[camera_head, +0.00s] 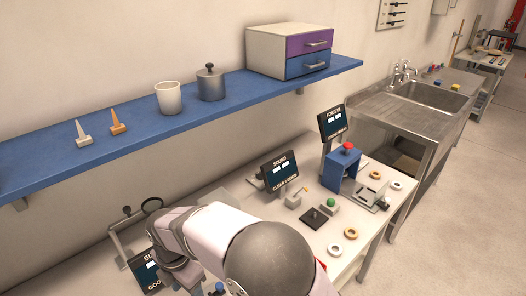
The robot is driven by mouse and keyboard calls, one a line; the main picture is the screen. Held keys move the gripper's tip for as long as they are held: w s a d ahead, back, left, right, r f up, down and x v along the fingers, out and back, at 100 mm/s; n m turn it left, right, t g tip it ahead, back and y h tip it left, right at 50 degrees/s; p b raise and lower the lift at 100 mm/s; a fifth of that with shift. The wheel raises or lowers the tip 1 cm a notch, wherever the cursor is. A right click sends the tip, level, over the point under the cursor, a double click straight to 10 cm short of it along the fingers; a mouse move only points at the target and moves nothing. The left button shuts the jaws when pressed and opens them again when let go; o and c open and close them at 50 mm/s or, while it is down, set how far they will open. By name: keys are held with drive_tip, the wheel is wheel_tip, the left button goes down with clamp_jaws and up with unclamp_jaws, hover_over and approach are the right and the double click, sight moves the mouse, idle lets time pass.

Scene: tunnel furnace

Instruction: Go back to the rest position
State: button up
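My arm fills the bottom middle of the view, with white links and a large dark rounded joint. My gripper does not show; it is hidden behind the arm or below the frame, so I cannot see whether it holds anything. The arm is above the white workbench (318,238) and covers part of its front left side.
A blue shelf (140,140) above the bench carries two small cones, a white cup (168,97), a grey lidded pot (211,84) and a drawer box (290,50). On the bench stand displays, a blue press (341,170) and several rings. A steel sink (420,100) stands beyond.

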drive_tip(key=s+d+f+m, duration=0.1)
drive_tip(key=m, duration=0.3)
drive_tip(key=s+d+f+m, duration=0.2)
drive_tip(key=m, duration=0.2)
drive_tip(key=s+d+f+m+h, duration=0.1)
drive_tip(key=d+f+m, duration=0.1)
drive_tip(key=m, duration=0.3)
drive_tip(key=shift+s+d+g, duration=0.1)
drive_tip(key=shift+s+g, duration=0.1)
drive_tip(key=shift+g, duration=0.2)
drive_tip(key=s+d+m, duration=0.1)
drive_tip(key=d, duration=0.1)
drive_tip(key=s+d+m, duration=0.1)
drive_tip(key=d+m, duration=0.1)
drive_tip(key=s+d+m, duration=0.1)
drive_tip(key=shift+s+d+f+m+g+h, duration=0.1)
drive_tip(key=shift+d+f+m+g+h, duration=0.1)
drive_tip(key=shift+d+m+g+h, duration=0.15)
drive_tip(key=d+r+m, duration=0.2)
drive_tip(key=d+m, duration=0.1)
drive_tip(key=d, duration=0.5)
drive_tip(key=d+r+m+t+y, duration=0.1)
drive_tip(key=d+r+m, duration=0.2)
drive_tip(key=d, duration=0.5)
drive_tip(key=d+r+m, duration=0.2)
drive_tip(key=d+m, duration=0.3)
drive_tip(key=d, duration=0.3)
drive_tip(key=shift+s+d+r, duration=0.15)
drive_tip(key=shift+d+r, duration=0.15)
